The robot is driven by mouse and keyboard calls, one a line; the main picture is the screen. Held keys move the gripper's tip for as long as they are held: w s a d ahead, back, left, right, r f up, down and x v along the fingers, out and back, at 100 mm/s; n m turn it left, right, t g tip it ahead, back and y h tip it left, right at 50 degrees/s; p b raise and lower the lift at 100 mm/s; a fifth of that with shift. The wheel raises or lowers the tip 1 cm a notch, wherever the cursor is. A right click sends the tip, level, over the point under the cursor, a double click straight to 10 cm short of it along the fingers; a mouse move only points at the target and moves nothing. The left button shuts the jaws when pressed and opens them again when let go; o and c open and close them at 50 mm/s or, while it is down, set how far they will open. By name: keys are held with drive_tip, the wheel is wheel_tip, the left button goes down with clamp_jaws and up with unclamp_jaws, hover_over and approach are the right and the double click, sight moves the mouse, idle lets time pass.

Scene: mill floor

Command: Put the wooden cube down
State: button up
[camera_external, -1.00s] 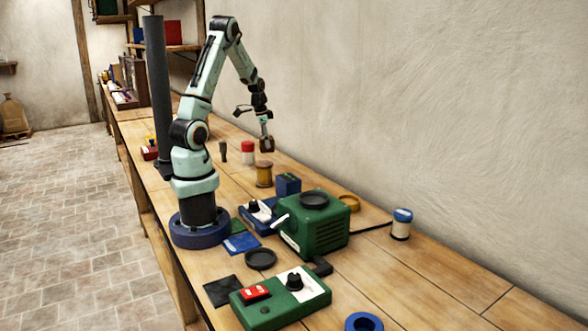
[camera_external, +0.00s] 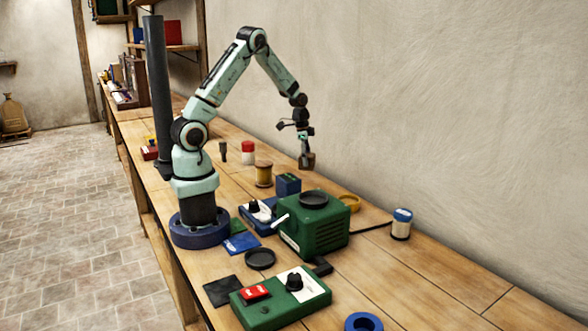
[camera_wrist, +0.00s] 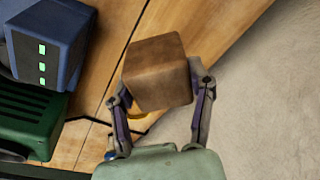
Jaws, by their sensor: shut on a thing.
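The wooden cube (camera_wrist: 157,72) is brown and sits between the two fingers of my gripper (camera_wrist: 160,100) in the wrist view. In the external view my gripper (camera_external: 306,152) points down with the cube (camera_external: 308,160) at its tip. My gripper is shut on the cube and holds it up above the bench, near the wall. The cube appears behind the blue box and the green machine in the external view. The cube's underside is hidden.
The wooden bench (camera_external: 391,276) carries a green machine (camera_external: 323,235) with a black dish on top, a blue box (camera_external: 288,184), a yellow ring (camera_external: 349,203), a wooden spool (camera_external: 264,174) and a blue-lidded jar (camera_external: 401,224). Bare bench lies at the right front.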

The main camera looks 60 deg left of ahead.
drive_tip(key=w+f, duration=0.2)
drive_tip(key=f, duration=0.1)
drive_tip(key=w+f, duration=0.1)
drive_tip(key=shift+w+a+f, duration=0.3)
drive_tip(key=shift+w+f, duration=0.05)
drive_tip(key=shift+f, duration=0.05)
drive_tip(key=shift+w+f, duration=0.15)
drive_tip(key=shift+f, duration=0.75)
drive_tip(key=shift+w+f, duration=0.1)
drive_tip(key=shift+f, duration=0.8)
drive_tip(key=shift+f, duration=0.15)
drive_tip(key=o, duration=1.2)
drive_tip(key=shift+c, duration=0.2)
